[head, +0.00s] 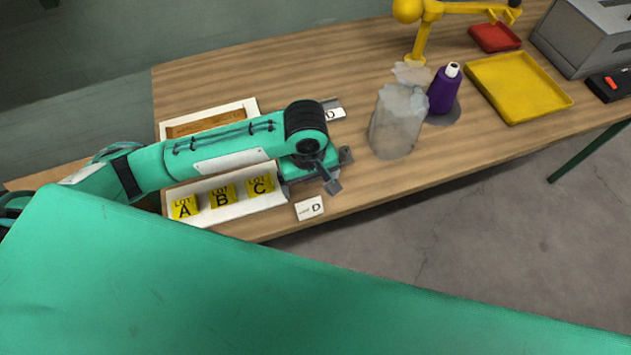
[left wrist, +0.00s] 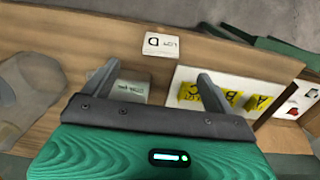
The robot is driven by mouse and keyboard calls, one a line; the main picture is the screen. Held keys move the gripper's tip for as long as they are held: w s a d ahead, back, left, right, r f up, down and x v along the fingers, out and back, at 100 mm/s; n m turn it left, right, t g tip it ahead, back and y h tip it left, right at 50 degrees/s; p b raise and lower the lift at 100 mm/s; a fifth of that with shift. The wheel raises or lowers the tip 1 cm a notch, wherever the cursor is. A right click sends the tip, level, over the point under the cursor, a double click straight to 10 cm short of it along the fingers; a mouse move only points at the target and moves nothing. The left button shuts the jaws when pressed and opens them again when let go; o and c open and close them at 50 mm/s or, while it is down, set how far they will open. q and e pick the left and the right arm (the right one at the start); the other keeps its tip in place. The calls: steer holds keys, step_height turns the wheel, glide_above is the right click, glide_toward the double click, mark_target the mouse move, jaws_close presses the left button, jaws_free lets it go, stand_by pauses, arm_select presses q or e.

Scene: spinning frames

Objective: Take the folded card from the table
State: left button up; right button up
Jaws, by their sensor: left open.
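A small white card marked D (head: 309,208) stands on the table (head: 270,75) close to its front edge, just right of the tray with the yellow lot cards. It also shows in the left wrist view (left wrist: 161,43), beyond the fingertips. My left gripper (head: 340,171) is open above the table, behind the card and apart from it. In the left wrist view the gripper (left wrist: 158,70) has its fingers spread with nothing held. A pale greenish card (left wrist: 130,88) with small print lies partly hidden behind the gripper. My right gripper is not in view.
A white tray (head: 228,207) holds yellow cards A, B and C. A wooden-bottomed tray (head: 208,107) and a grey piece with a white label (head: 333,112) lie behind my arm. A cloudy bag (head: 397,122), purple bottle (head: 443,90) and yellow tray (head: 520,87) stand right.

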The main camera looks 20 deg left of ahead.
arm_select(q)
steer(key=w, duration=0.1)
glide_above(308, 202)
steer(key=f, duration=0.3)
steer(key=f+p, duration=0.1)
steer(key=f, duration=0.2)
steer(key=shift+s+d+f, duration=0.2)
steer(key=shift+f, duration=0.05)
step_height(308, 202, down, 3)
steer(key=shift+w+a+r+p, duration=0.1)
steer(key=shift+r+p, duration=0.1)
steer(key=shift+p, duration=0.15)
step_height(308, 202, down, 4)
steer(key=shift+w+a+r+p, duration=0.1)
steer(key=shift+w+r+p, duration=0.1)
steer(key=shift+p, duration=0.25)
steer(key=shift+f, duration=0.25)
steer(key=shift+s, duration=0.1)
steer(key=c, duration=1)
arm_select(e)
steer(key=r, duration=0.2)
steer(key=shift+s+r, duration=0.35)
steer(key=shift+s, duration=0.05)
